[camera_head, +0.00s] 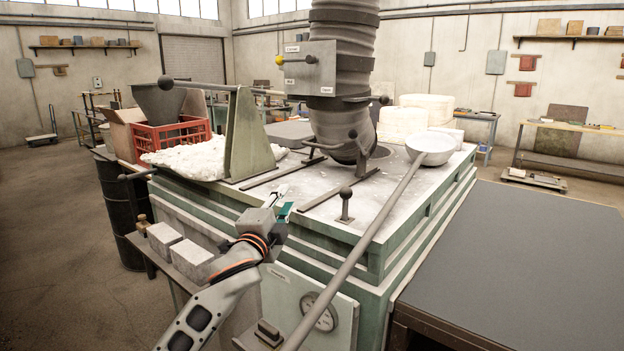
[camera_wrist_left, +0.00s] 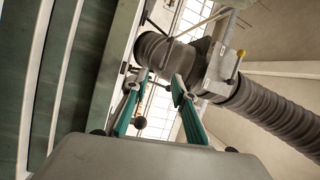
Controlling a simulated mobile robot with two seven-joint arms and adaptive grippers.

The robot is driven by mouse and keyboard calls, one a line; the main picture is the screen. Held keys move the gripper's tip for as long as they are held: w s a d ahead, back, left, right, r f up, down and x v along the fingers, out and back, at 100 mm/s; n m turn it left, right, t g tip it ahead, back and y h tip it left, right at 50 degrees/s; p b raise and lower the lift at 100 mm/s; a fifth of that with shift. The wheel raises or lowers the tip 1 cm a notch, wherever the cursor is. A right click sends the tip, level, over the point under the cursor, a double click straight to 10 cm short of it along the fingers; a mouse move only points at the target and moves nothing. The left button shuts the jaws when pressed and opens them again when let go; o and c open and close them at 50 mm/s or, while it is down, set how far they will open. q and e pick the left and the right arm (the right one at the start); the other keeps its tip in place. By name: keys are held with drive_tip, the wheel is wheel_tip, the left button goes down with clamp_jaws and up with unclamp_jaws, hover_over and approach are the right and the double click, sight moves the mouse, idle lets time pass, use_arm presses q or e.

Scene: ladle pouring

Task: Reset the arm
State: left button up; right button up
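My left arm comes in from the lower left in the head view. Its gripper (camera_head: 279,202) is in front of the green furnace (camera_head: 330,262), near its top front edge. The left wrist view shows the gripper (camera_wrist_left: 156,86) with its two teal fingers apart and nothing between them. A long-handled ladle (camera_head: 432,149) lies over the furnace top with its bowl at the back right. Its handle slants down to the bottom of the head view, right of my left gripper and apart from it. My right gripper is in neither view.
A ribbed duct (camera_head: 343,60) hangs over the furnace and also shows in the left wrist view (camera_wrist_left: 275,112). A lever stand (camera_head: 246,140), white powder and a red crate (camera_head: 172,134) are at the left. Grey blocks (camera_head: 190,255) sit on a side shelf. A dark table (camera_head: 530,265) at the right is bare.

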use_arm(q)
drive_tip(key=s+a+f+n+g, duration=0.15)
drive_tip(key=s+f, duration=0.35)
drive_tip(key=f, duration=0.5)
drive_tip(key=s+a+f+n+g+y, duration=0.1)
drive_tip(key=s+a+f+n, duration=0.3)
drive_tip(key=f, duration=0.6)
drive_tip(key=s+f+n+g, duration=0.2)
drive_tip(key=s+f, duration=0.3)
drive_tip(key=f, duration=0.6)
drive_tip(key=s+a+f+n+g, duration=0.1)
drive_tip(key=s+a+f+n, duration=0.1)
drive_tip(key=s+f, duration=0.3)
drive_tip(key=s+a+f+n+g, duration=0.1)
drive_tip(key=s+f, duration=0.5)
drive_tip(key=s, duration=0.7)
drive_tip(key=s+a+f+n+g+y, duration=0.1)
drive_tip(key=s+a+f+n, duration=0.3)
drive_tip(key=s, duration=0.5)
wheel_tip(320, 180, down, 2)
drive_tip(key=shift+a+f, duration=0.1)
drive_tip(key=shift+a, duration=0.3)
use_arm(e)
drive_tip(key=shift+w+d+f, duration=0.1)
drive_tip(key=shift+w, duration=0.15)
use_arm(q)
drive_tip(key=shift+g, duration=0.25)
